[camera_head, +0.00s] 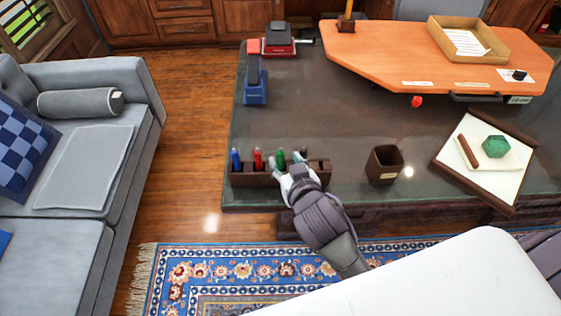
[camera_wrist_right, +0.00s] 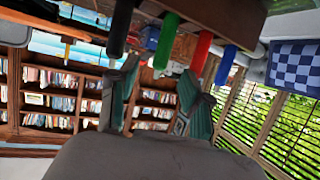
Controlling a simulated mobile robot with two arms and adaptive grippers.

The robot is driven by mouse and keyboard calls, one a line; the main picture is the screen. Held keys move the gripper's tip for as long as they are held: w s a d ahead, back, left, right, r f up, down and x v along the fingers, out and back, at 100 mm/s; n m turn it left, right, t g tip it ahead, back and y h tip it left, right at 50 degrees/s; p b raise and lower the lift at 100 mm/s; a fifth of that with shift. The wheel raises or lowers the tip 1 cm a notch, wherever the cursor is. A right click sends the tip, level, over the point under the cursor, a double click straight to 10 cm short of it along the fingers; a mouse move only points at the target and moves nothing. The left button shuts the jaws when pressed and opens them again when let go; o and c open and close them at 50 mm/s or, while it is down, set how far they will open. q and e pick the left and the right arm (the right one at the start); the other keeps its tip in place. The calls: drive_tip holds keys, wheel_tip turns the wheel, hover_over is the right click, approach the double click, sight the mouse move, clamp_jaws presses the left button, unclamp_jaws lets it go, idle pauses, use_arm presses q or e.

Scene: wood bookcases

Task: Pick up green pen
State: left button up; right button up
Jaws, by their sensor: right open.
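The green pen (camera_head: 280,157) stands upright in a dark brown pen rack (camera_head: 240,181) at the front edge of the desk. It also shows in the right wrist view (camera_wrist_right: 166,40), between blue-green finger pads. My right gripper (camera_head: 287,168) is open at the front of the rack, close to the green pen, with its fingers on either side in the wrist view (camera_wrist_right: 160,72). Contact cannot be told. A red pen (camera_head: 257,158), a blue pen (camera_head: 236,159) and a black pen (camera_head: 300,155) stand in the same rack. My left gripper is not in view.
A dark square cup (camera_head: 384,165) stands right of the rack. A white tilted board (camera_head: 486,187) with a green faceted object (camera_head: 495,146) lies farther right. A blue stapler-like object (camera_head: 255,85) stands behind. The dark desk top (camera_head: 330,110) between is clear.

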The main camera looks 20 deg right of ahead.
sight(282, 156)
drive_tip(key=p+x, duration=0.1)
drive_tip(key=x, duration=0.4)
drive_tip(key=shift+w+f, duration=0.15)
drive_tip(key=shift+f, duration=0.05)
clamp_jaws()
